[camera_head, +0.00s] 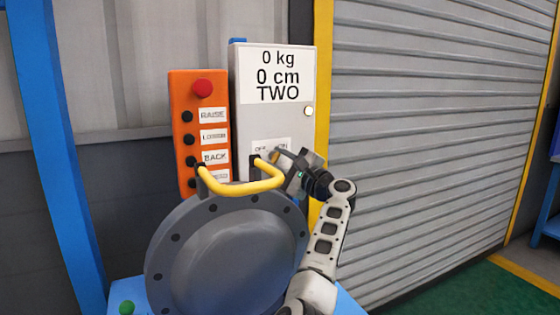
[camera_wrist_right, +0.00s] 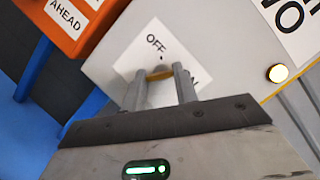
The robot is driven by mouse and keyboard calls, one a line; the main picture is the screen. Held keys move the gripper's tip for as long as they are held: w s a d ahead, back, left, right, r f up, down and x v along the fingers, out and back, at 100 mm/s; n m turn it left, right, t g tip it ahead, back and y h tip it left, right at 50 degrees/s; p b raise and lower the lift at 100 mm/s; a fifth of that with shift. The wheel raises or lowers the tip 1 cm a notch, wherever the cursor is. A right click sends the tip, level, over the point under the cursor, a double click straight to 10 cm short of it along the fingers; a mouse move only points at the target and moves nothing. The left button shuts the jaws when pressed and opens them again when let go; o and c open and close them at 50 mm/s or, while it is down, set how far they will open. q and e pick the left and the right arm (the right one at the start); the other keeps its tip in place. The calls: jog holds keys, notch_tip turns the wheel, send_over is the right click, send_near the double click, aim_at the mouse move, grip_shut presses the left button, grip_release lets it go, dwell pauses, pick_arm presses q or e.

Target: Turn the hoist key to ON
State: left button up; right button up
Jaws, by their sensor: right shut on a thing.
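The hoist key (camera_wrist_right: 160,75) shows in the right wrist view as a small yellow-brown piece at the OFF/ON label of the pale control box (camera_head: 273,122). My right gripper (camera_wrist_right: 160,80) is shut on the key, one finger on each side of it. In the head view the right gripper (camera_head: 279,157) reaches the box's lower front from the right. OFF reads clearly in the wrist view; the ON end of the label is mostly hidden behind a finger. Which way the key points is hard to tell. My left gripper is not in view.
An orange push-button pendant (camera_head: 181,95) with a red button stands left of the box. The grey flanged shell (camera_head: 225,255), with a yellow handle (camera_head: 240,188), is in front below. A pale round lamp (camera_head: 308,111) is on the box. A ribbed shutter (camera_head: 420,120) is at right.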

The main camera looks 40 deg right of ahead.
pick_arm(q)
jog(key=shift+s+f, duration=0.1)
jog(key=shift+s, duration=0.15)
pick_arm(e)
jog(key=shift+f+m+t+h, duration=0.15)
jog(key=shift+m+h, duration=0.15)
jog(key=shift+m, duration=0.35)
jog(key=shift+m+t+h, duration=0.15)
jog(key=shift+m+h, duration=0.15)
jog(key=shift+m, duration=0.35)
jog(key=o, duration=1)
pick_arm(q)
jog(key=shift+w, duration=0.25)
jog(key=b, duration=0.1)
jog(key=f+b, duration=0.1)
jog(key=b, duration=0.1)
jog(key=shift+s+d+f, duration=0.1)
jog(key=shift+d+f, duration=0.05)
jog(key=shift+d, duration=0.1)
pick_arm(e)
jog(key=v, duration=1.6)
jog(key=shift+w+a, duration=0.1)
